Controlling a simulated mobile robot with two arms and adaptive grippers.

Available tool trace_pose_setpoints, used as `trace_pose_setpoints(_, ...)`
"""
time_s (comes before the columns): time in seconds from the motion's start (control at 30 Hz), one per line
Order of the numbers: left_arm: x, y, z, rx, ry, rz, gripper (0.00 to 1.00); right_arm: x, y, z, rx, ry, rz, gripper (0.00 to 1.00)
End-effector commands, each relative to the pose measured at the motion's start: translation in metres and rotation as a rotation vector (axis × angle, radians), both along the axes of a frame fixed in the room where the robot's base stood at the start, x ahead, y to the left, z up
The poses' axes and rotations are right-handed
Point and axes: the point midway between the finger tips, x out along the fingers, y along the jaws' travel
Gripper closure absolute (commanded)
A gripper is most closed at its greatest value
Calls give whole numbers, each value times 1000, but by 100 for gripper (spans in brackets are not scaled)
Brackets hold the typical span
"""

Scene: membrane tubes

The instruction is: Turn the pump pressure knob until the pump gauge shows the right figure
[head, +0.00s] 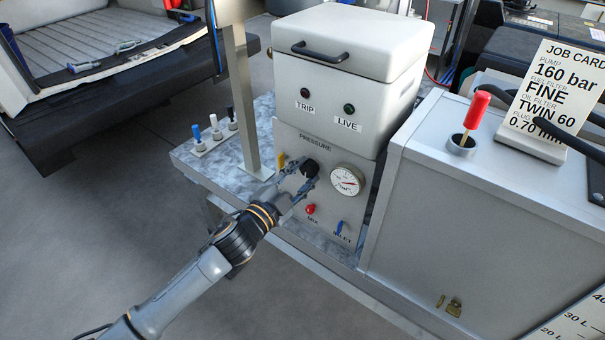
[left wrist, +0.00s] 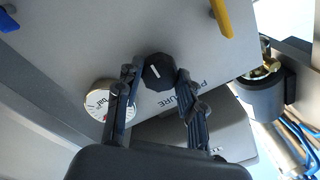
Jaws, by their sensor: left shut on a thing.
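The black pressure knob (head: 309,168) sits on the front panel of the grey pump unit (head: 335,215), below the word PRESSURE. My left gripper (head: 304,180) is shut on the knob. In the left wrist view the knob (left wrist: 159,72) shows between the two fingers, with a white mark on its face. The round white pump gauge (head: 346,180) is just right of the knob, with a red needle; its figure is too small to read. The gauge is partly hidden by a finger in the left wrist view (left wrist: 100,100). The job card (head: 552,95) reads PUMP 160 bar. My right gripper is not in view.
A yellow lever (head: 281,161) is left of the knob. A red knob (head: 310,209) and a blue INLET lever (head: 340,228) are below. A metal post (head: 241,100) stands close left. A grey box (head: 470,210) stands to the right.

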Motion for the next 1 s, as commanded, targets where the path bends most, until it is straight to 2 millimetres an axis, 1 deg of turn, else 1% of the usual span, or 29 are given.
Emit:
trace_pose_setpoints(0.47,0,0,0,9,-7,-1,93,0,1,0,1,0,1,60)
trace_pose_setpoints(0.5,0,0,0,9,-7,-1,55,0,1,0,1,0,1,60)
trace_pose_setpoints(0.6,0,0,0,9,-7,-1,39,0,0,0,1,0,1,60)
trace_pose_setpoints(0.87,0,0,0,9,-6,0,39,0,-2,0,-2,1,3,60)
trace_pose_setpoints(1.0,-6,4,-1,10,-5,0,39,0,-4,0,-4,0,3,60)
